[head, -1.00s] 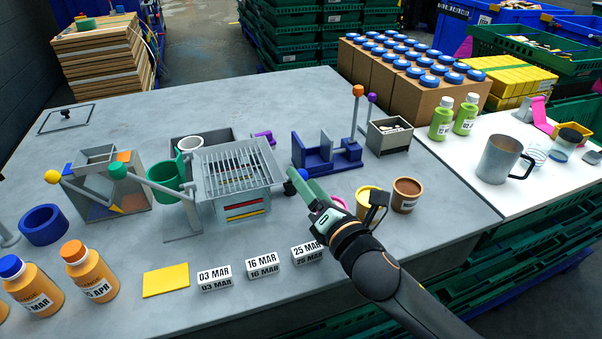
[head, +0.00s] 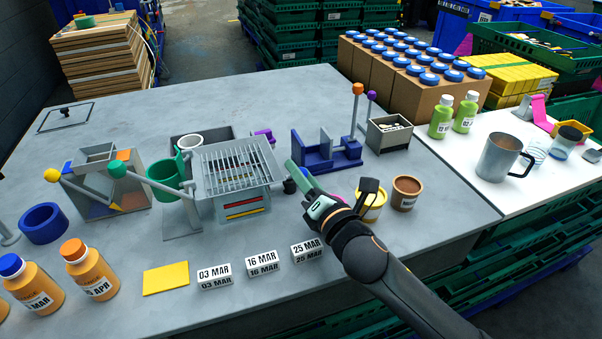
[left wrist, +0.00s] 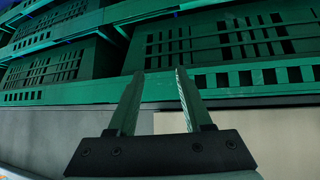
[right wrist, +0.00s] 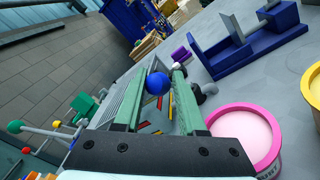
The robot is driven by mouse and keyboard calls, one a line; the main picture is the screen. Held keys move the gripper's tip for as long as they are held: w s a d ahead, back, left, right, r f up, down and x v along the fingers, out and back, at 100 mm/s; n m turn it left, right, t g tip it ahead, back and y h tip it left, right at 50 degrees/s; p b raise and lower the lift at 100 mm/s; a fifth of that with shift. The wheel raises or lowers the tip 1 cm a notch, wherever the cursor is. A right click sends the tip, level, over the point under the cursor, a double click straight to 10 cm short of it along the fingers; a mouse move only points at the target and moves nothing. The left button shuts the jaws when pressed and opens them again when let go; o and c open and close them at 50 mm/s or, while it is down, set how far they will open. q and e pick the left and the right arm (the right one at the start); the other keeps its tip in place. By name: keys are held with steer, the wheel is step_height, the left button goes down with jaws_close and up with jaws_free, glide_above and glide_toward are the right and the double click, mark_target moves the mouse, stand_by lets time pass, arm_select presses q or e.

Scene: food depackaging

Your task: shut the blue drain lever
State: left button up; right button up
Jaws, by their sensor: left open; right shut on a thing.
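The drain lever's blue ball knob (right wrist: 157,83) shows in the right wrist view, between the two green fingers of my right gripper (right wrist: 162,82). The fingers are shut on it. In the head view my right gripper (head: 298,178) is at the right side of the grey slatted drain unit (head: 233,168), and its fingers hide the blue knob. The lever's arm is mostly hidden, so its angle cannot be told. My left gripper (left wrist: 157,78) is open and empty in the left wrist view, facing green crates.
A blue stand (head: 325,158) is behind my right gripper. A pink-rimmed cup (right wrist: 245,130) is close beside its fingers, with a yellow cup (head: 371,206) and a brown cup (head: 406,193) to the right. White date blocks (head: 263,263) stand in front.

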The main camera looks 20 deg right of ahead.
steer(key=shift+a, duration=0.15)
jaws_close()
steer(key=shift+s, duration=0.1)
steer(key=shift+a, duration=0.15)
stand_by(0.4)
